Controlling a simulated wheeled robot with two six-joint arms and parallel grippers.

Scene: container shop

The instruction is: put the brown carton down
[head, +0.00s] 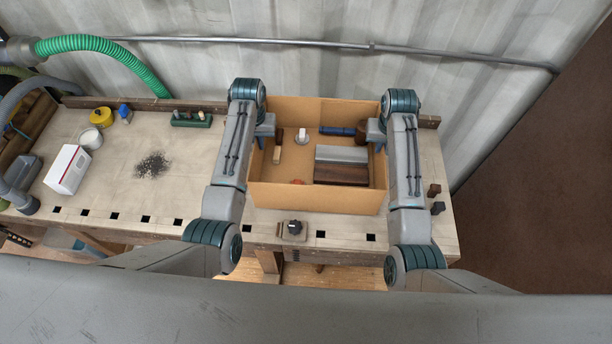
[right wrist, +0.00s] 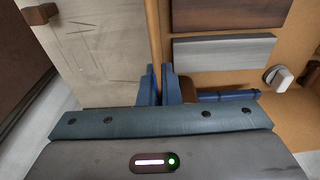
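The brown carton (head: 315,199) is open at the top and stands level at the right part of the workbench (head: 130,190). I cannot tell whether its bottom touches the bench. My left gripper (head: 263,139) is at the carton's left wall, its fingers at the rim. My right gripper (head: 377,140) is at the right wall. In the right wrist view the blue fingers of the right gripper (right wrist: 160,86) are closed on either side of the carton's wall (right wrist: 153,35). Inside lie a grey block, a dark brown block, a blue cylinder, a white piece and small wooden items.
A white box (head: 67,170), a white pot (head: 91,138), a yellow tape roll (head: 101,116) and a green rack (head: 191,119) stand on the left of the bench. A dark knob fixture (head: 293,228) is in front of the carton. Bench left of the carton is mostly clear.

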